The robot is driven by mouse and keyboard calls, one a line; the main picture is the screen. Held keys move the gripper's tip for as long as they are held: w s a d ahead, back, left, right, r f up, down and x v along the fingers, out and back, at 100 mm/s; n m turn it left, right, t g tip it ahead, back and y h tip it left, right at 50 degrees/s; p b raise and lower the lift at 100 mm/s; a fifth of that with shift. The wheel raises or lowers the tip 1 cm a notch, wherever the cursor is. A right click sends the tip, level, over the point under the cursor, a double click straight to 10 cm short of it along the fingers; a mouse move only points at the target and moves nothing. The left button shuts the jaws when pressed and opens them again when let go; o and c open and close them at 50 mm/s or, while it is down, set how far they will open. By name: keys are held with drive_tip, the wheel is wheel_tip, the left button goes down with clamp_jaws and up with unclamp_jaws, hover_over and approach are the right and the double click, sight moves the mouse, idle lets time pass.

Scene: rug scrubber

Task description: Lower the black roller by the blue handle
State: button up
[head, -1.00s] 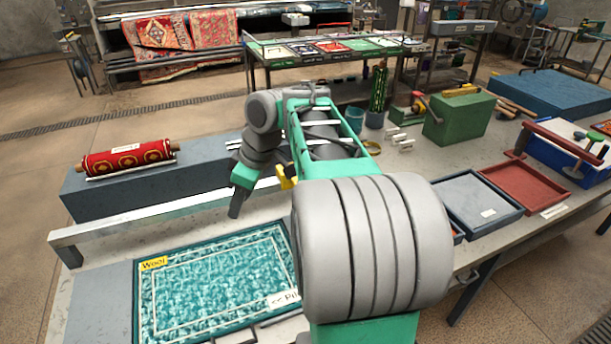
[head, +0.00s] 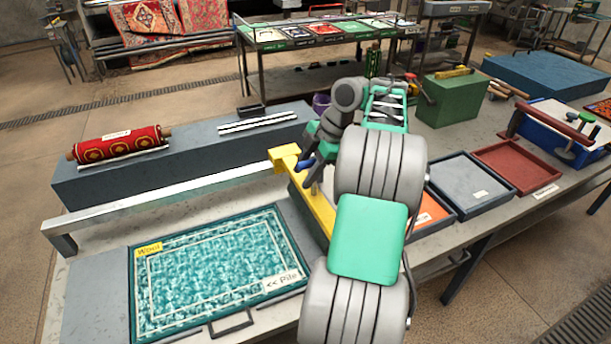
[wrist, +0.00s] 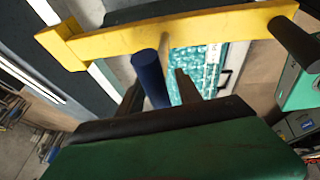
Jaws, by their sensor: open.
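The blue handle (head: 305,163) sticks out from the yellow bar (head: 283,158) beyond the right end of the teal rug. In the wrist view the blue handle (wrist: 149,78) stands below the yellow bar (wrist: 200,30), between the two fingers of my gripper (wrist: 158,94). My gripper (head: 314,176) is open around the handle in the picture; contact cannot be told. A dark cylinder (wrist: 294,42) joins the right end of the yellow bar in the wrist view; I cannot tell if it is the black roller. The roller is not clearly visible in the head view.
The teal rug (head: 215,272) lies in a tray with a front handle (head: 231,322). A metal rail (head: 170,198) runs behind it. A red rolled rug (head: 117,146) rests on a grey block (head: 180,165). Grey (head: 470,187) and red (head: 518,168) trays stand to the right.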

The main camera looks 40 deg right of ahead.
drive_tip(key=c, duration=0.9)
idle(0.9)
